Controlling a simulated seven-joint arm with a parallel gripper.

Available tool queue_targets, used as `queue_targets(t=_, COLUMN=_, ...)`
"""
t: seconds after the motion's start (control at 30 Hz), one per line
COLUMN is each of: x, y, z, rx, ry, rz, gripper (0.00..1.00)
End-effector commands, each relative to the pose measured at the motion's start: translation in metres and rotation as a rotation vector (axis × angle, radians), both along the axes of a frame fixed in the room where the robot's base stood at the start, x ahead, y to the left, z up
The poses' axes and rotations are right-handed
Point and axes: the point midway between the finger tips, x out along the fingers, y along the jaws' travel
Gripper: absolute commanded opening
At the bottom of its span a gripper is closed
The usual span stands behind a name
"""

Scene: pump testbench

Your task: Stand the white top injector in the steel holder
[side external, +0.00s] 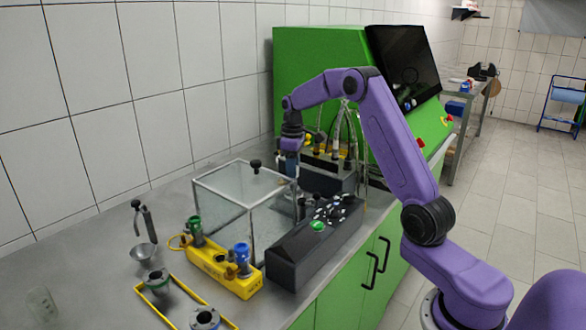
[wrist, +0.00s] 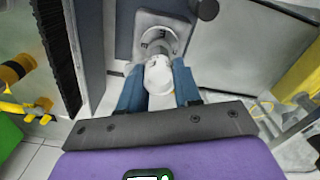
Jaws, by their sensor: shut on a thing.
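The white top injector (wrist: 159,78) is between the two blue fingers of my gripper (wrist: 157,84) in the wrist view. My gripper is shut on it. Just beyond it is the steel holder (wrist: 141,48), a grey plate with a round ring. The injector's far end overlaps the ring in this view; I cannot tell how deep it sits or whether it touches. In the side view my gripper (side external: 289,165) points down behind the glass tank, and the injector and holder are not clear there.
A glass tank (side external: 225,205) with a black knob stands beside my gripper. A dark control box (side external: 300,250) and a yellow block (side external: 207,272) with green and blue fittings stand in front. The green machine (side external: 320,85) with hoses rises behind.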

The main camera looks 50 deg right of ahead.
Motion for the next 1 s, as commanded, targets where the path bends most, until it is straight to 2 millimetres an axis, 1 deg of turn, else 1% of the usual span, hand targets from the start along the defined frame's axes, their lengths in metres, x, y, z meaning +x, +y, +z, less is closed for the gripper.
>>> queue_targets(t=1.0, x=0.0004, y=-0.0002, z=-0.0084, rx=-0.001, ry=-0.001, rz=0.000, gripper=0.00)
